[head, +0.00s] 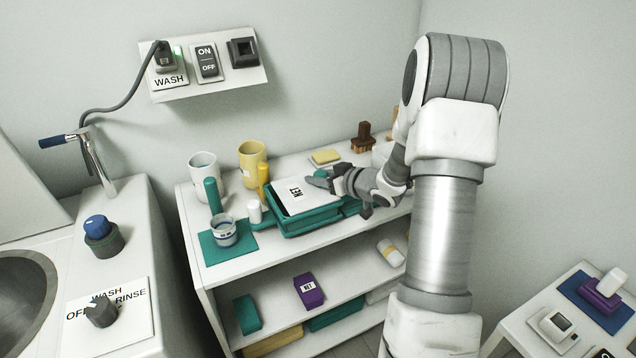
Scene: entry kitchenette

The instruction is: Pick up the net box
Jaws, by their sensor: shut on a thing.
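The net box (291,199) is a flat, white-topped box with NET printed on it, upside down in the picture. It is at the teal tray (288,232) on the upper shelf; I cannot tell whether it rests in the tray or is lifted slightly. My gripper (318,181) reaches in from the right and is shut on the box's right edge. The far finger is partly hidden.
A white cup (204,170), a yellow mug (252,161) and a small jar (223,231) stand left of the tray. A purple box (308,290) is on the lower shelf.

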